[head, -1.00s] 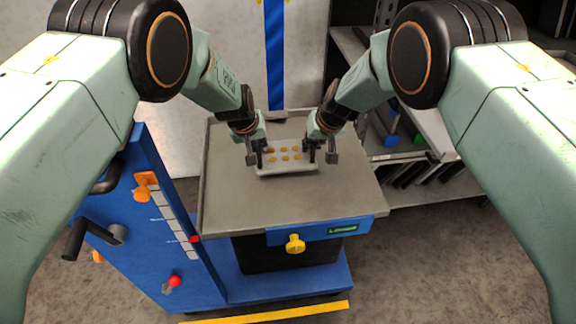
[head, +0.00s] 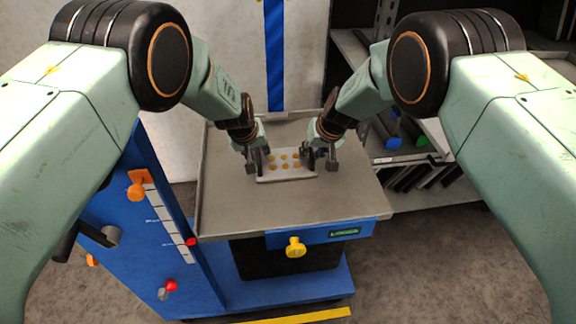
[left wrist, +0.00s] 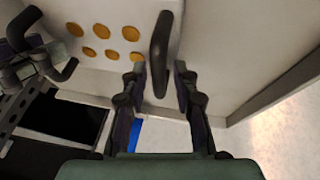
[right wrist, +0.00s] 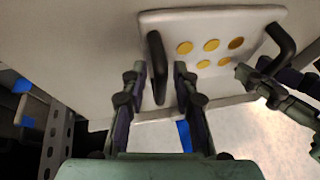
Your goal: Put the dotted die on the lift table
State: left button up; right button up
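The dotted die (head: 287,178) is a pale plate with yellow dots and a dark handle at each end. It appears to lie flat on the grey top of the lift table (head: 290,212), towards the back. My left gripper (head: 258,168) is at its left handle (left wrist: 161,50). My right gripper (head: 320,168) is at its right handle (right wrist: 157,65). In each wrist view the fingers are apart, one on either side of the handle, with gaps showing. The die's underside is hidden.
A blue cart body (head: 140,240) with an orange knob stands at the table's left. A yellow knob (head: 296,247) sits below the table's front edge. Shelving (head: 430,180) stands at the right. The front of the tabletop is clear.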

dwell(0.3)
pick_arm(q)
jog(key=shift+r, duration=0.3)
jog(key=v, duration=1.1)
jog(key=shift+s+r, duration=0.15)
pick_arm(e)
jog(key=v, duration=1.2)
